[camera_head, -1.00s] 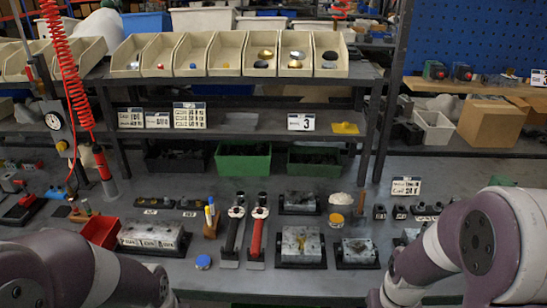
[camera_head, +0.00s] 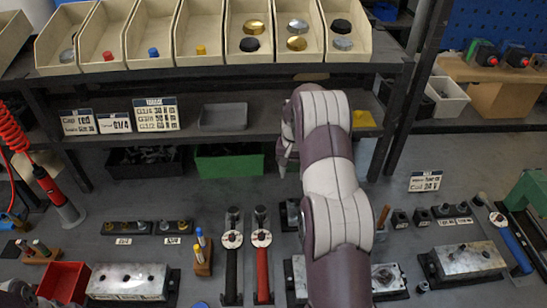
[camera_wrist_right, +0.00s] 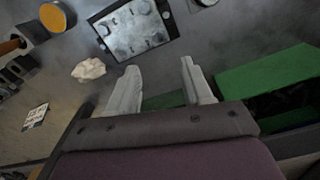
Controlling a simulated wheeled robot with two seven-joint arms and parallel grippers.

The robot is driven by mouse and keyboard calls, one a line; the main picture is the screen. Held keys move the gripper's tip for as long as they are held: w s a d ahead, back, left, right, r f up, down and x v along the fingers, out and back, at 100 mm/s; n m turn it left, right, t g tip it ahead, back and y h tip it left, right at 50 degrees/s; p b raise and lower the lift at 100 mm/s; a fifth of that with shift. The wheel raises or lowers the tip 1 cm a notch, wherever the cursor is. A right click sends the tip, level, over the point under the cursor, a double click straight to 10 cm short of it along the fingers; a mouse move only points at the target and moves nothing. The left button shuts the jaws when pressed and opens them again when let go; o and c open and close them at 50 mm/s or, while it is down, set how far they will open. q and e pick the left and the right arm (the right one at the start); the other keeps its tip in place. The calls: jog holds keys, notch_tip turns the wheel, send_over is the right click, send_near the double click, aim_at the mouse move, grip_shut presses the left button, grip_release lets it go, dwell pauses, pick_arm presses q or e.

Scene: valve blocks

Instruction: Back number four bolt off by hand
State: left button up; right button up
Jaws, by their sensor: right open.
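My right gripper (camera_head: 285,165) hangs over the middle of the bench, in front of the lower shelf. In the wrist view its two pale fingers (camera_wrist_right: 160,66) are apart with nothing between them. A metal block with several fittings on top (camera_wrist_right: 135,27) lies beyond the fingertips, apart from them. In the head view, my right arm hides most of the middle blocks. A long metal block (camera_head: 128,280) lies at left, a small block (camera_head: 387,278) right of my arm, and another block (camera_head: 468,259) further right. I cannot read a number four on any bolt.
A pale cloth (camera_wrist_right: 88,69) and a yellow-topped tin (camera_wrist_right: 57,17) lie near the block. A red tray (camera_head: 63,283) is at lower left.

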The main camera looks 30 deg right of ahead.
aim_at(292, 200)
notch_tip(292, 200, down, 11)
jog(key=p, duration=0.2)
jog(key=shift+s+d+r+p, duration=0.1)
jog(key=shift+r+p, duration=0.05)
jog(key=shift+p, duration=0.15)
jog(key=shift+s+f, duration=0.15)
jog(key=shift+f, duration=0.3)
pick_arm(q)
notch_tip(292, 200, up, 3)
jog(key=shift+s+d+f, duration=0.1)
pick_arm(e)
jog(key=shift+f, duration=0.1)
